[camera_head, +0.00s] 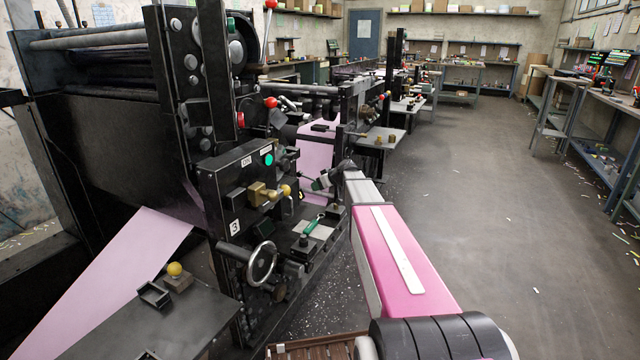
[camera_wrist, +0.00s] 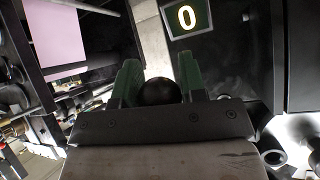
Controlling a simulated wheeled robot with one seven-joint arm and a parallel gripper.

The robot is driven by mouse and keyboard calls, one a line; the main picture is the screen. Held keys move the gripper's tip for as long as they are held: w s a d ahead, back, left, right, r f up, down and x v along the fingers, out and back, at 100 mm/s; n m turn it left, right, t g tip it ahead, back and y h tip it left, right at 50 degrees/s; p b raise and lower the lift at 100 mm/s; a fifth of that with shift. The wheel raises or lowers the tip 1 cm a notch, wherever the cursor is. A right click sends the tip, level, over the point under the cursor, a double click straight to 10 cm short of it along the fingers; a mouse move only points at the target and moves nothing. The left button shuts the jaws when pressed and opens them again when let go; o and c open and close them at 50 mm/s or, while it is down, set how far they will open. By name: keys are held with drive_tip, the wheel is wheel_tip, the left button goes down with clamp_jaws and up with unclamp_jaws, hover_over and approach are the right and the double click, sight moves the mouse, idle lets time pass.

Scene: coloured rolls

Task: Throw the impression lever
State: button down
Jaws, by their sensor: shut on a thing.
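My gripper (camera_wrist: 158,82) shows in the wrist view with its two green fingers on either side of a dark round knob (camera_wrist: 160,93). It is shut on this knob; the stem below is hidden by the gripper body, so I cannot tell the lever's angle. A lit plate reading 0 (camera_wrist: 187,17) is just beyond the fingers. In the head view my gripper (camera_head: 321,183) reaches the right side of the black press unit (camera_head: 215,190) marked 3, and the held knob is too small to make out there.
A brass handle with a yellow knob (camera_head: 262,194), a handwheel (camera_head: 262,263) and red-knobbed levers (camera_head: 270,102) stick out from the press. Pink paper (camera_head: 120,275) runs out at the left. A dark bench (camera_head: 130,325) stands in front. The floor (camera_head: 480,210) to the right is open.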

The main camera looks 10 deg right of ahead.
drive_tip(key=shift+w+a+f, duration=0.15)
drive_tip(key=shift+a+f, duration=0.05)
drive_tip(key=shift+f, duration=0.25)
drive_tip(key=shift+w+a+f, duration=0.15)
drive_tip(key=shift+a+f, duration=0.05)
drive_tip(key=shift+f, duration=0.2)
drive_tip(key=shift+a, duration=0.1)
drive_tip(key=shift+w, duration=0.1)
drive_tip(key=c, duration=0.7)
unclamp_jaws()
drive_tip(key=shift+a, duration=0.15)
drive_tip(key=shift+s+d+r, duration=0.1)
drive_tip(key=shift+s+d, duration=0.1)
drive_tip(key=shift+d, duration=0.05)
drive_tip(key=v, duration=1)
drive_tip(key=shift+s+r, duration=0.1)
